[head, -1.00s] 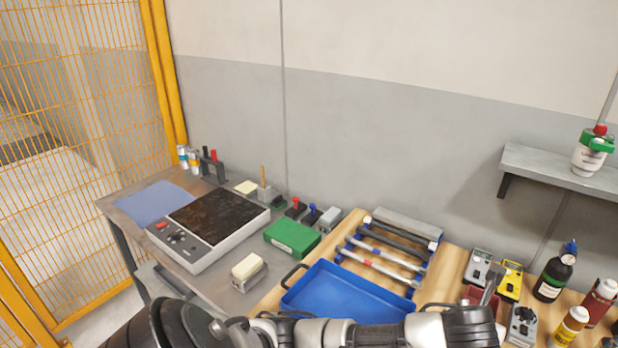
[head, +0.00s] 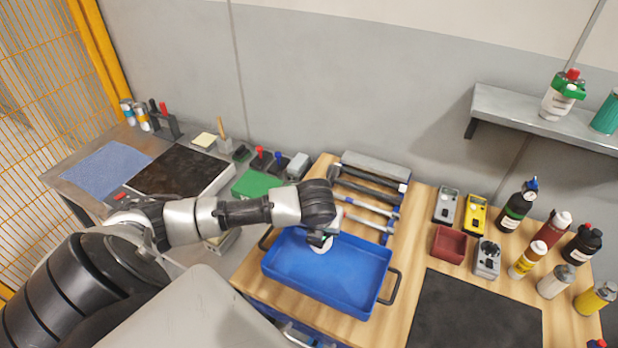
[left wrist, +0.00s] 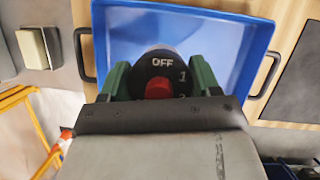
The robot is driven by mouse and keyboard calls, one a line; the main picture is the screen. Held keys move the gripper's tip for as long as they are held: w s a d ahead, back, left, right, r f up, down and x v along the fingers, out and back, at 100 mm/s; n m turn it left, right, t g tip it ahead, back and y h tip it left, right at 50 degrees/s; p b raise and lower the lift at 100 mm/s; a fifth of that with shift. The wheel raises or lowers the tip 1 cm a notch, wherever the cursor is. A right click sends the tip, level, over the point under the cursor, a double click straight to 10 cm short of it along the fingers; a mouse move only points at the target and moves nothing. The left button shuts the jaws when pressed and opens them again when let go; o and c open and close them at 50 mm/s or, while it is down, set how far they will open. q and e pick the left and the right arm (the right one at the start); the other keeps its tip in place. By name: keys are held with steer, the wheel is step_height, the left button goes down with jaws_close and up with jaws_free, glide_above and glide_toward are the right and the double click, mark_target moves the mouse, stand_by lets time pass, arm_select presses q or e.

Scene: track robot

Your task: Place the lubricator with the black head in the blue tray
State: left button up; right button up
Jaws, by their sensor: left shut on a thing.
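The blue tray (head: 350,297) lies on the wooden worktop in the head view, and its floor and rim also show in the left wrist view (left wrist: 258,28). My left gripper (head: 325,238) is over the back part of the tray. In the head view the lubricator (head: 321,247) is mostly hidden by the wrist. I cannot tell whether it touches the tray floor. My right gripper is not in view.
Grey and blue bars lie in a rack (head: 370,200) behind the tray. A dark red bin (head: 448,245), meters and several bottles (head: 515,205) stand to the right. A green-topped container (head: 562,95) is on the shelf (head: 510,112). A black mat (head: 470,315) is clear.

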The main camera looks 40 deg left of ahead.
arm_select(q)
steer(key=a+f, duration=0.1)
steer(key=a+f+p, duration=0.1)
steer(key=f, duration=0.1)
steer(key=s+a+f, duration=0.1)
steer(key=f, duration=0.1)
steer(key=shift+w+a+f+p, duration=0.1)
steer(key=shift+f+p, duration=0.2)
steer(key=shift+f, duration=0.2)
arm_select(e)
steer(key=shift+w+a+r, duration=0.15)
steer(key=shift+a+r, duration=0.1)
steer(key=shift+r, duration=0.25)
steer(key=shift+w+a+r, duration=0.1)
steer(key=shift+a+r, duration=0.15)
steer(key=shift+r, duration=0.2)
arm_select(q)
steer(key=o, duration=1)
steer(key=shift+f, duration=0.1)
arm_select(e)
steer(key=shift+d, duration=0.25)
